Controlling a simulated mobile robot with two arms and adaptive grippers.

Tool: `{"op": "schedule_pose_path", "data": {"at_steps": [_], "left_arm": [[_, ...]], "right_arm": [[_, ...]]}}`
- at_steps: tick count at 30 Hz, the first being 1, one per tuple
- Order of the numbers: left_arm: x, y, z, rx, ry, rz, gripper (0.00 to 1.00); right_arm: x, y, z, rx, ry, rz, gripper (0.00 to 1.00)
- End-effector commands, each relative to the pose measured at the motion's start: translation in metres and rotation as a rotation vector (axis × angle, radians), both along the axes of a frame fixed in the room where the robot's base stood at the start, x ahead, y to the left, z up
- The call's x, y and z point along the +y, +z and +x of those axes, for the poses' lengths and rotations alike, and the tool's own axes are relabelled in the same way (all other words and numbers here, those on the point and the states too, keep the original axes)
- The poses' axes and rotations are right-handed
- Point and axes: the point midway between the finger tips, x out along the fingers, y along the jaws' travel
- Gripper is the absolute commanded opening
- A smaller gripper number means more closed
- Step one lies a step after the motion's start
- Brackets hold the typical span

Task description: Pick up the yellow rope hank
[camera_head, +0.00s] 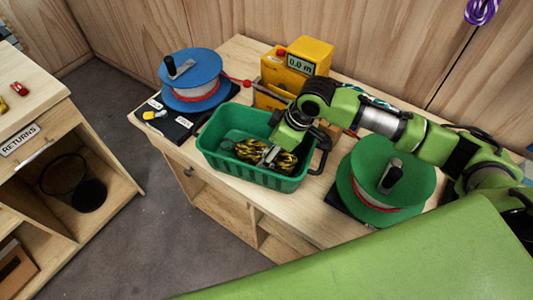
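The yellow rope hank (285,163), yellow with dark markings, lies in a green basket (222,165) on the wooden bench. It shows on both sides of my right gripper (268,156), which reaches down into the basket from above. The fingertips are at the middle of the hank and partly cover it. Whether they are closed on it is too small to tell. My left gripper is not in view.
A blue reel (195,75) stands behind left of the basket and a green reel (415,185) to its right. A yellow meter box (309,55) reading 0.0 m stands behind. A separate returns shelf (35,90) is at left, across open floor.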

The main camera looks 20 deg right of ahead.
Motion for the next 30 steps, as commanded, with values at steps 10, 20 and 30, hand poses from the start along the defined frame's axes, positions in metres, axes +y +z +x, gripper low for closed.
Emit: {"op": "schedule_pose_path", "data": {"at_steps": [10, 20, 30], "left_arm": [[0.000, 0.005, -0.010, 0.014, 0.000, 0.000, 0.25], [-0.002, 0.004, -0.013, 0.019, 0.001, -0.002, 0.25], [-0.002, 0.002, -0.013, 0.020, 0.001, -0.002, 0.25]], "right_arm": [[0.007, -0.022, 0.006, -0.002, 0.000, -0.001, 0.62], [0.007, -0.022, 0.006, -0.001, 0.000, 0.000, 0.12], [0.007, -0.012, 0.007, -0.006, 0.000, 0.003, 0.12]]}}
